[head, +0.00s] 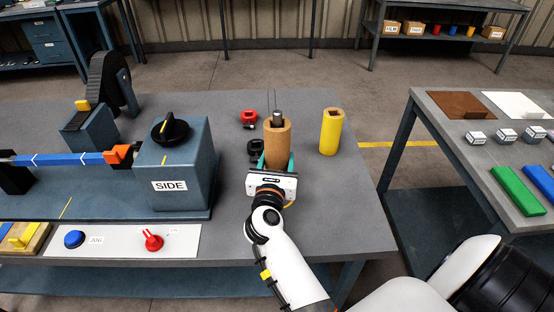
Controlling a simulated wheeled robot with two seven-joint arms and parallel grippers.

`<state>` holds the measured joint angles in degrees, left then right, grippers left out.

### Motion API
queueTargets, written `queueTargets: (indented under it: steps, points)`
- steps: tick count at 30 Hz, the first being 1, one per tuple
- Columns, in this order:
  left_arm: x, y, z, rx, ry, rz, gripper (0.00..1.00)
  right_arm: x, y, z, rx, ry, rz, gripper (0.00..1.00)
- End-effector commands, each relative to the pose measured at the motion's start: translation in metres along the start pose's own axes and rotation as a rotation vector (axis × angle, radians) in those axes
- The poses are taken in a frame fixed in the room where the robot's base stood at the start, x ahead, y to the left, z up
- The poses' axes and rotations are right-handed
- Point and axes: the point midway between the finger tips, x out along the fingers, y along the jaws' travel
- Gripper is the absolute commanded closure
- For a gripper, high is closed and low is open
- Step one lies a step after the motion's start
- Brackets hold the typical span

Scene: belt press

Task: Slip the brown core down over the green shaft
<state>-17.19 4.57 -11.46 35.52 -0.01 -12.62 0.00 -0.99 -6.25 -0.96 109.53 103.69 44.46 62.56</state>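The brown core (277,147) is an upright tube near the middle of the table. I see no green on this post. My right gripper (277,162) reaches in from the front, with a teal finger on each side of the core's lower part. The fingers look closed against the core. The core's foot is hidden behind the gripper. My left gripper is not in view.
A yellow tube (330,132) stands to the right of the core. A red part (249,117) and a black part (255,148) lie to the left. The blue-grey SIDE box (175,170) stands further left. Another table (450,125) at right holds green and blue bars.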

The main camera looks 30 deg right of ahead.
Motion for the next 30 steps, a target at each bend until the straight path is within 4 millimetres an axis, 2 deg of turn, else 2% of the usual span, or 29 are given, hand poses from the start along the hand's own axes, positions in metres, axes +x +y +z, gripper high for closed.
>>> queueTargets:
  steps: [30]
  points:
    - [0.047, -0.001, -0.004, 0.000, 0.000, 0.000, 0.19, 0.000, 0.000, 0.053, 0.000, 0.002, 0.000, 0.77]
